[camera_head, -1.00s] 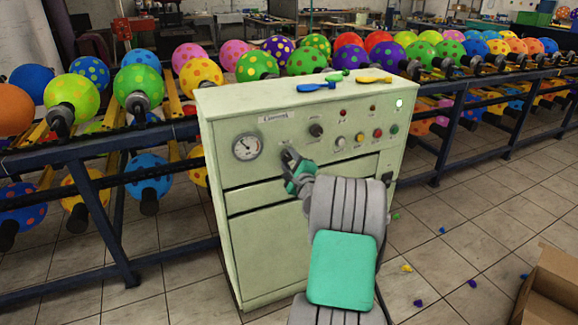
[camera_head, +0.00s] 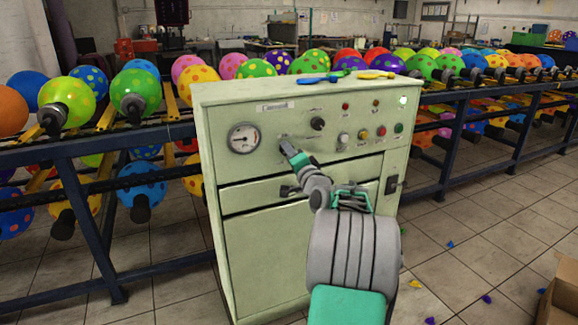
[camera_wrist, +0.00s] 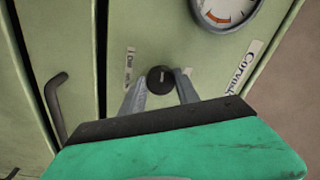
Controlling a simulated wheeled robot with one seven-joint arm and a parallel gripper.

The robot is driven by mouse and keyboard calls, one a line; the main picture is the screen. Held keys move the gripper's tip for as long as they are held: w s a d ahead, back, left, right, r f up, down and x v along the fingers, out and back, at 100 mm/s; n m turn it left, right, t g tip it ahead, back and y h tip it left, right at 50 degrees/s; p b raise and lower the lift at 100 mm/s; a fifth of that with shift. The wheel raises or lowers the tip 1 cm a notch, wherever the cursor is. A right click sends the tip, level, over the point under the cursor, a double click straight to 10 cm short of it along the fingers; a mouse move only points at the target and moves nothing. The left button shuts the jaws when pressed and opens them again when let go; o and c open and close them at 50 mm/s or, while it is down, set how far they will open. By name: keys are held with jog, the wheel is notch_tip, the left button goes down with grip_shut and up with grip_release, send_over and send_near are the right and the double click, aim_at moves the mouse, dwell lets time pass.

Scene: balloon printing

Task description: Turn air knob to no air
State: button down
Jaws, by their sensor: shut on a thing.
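The air knob (camera_wrist: 160,77) is a small round black knob on the pale green machine's front panel. It lies between the two grey fingers of my gripper (camera_wrist: 158,92) in the wrist view. A short light mark shows on its face, roughly upright in that view. A white label (camera_wrist: 129,63) is beside it, and another is partly covered by a finger. In the head view my gripper (camera_head: 287,147) reaches the panel right of the gauge and hides the knob. The gripper is shut on the knob.
The green machine (camera_head: 265,255) has a round gauge (camera_head: 243,138), a second black knob (camera_head: 317,123) and coloured buttons (camera_head: 380,131). A dark handle (camera_wrist: 57,100) sticks out from its front. Balloon racks (camera_head: 80,150) flank it. A cardboard box (camera_head: 560,295) stands at lower right.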

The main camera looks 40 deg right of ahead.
jog(key=shift+d+f+n+y+b, duration=0.1)
jog(key=shift+n+y+b, duration=0.3)
jog(key=shift+n+b, duration=3.45)
jog(key=shift+n, duration=0.25)
jog(key=c, duration=0.9)
grip_release()
jog(key=p+v, duration=0.1)
jog(key=v, duration=0.6)
jog(key=shift+s+p, duration=0.3)
jog(key=shift+s, duration=0.1)
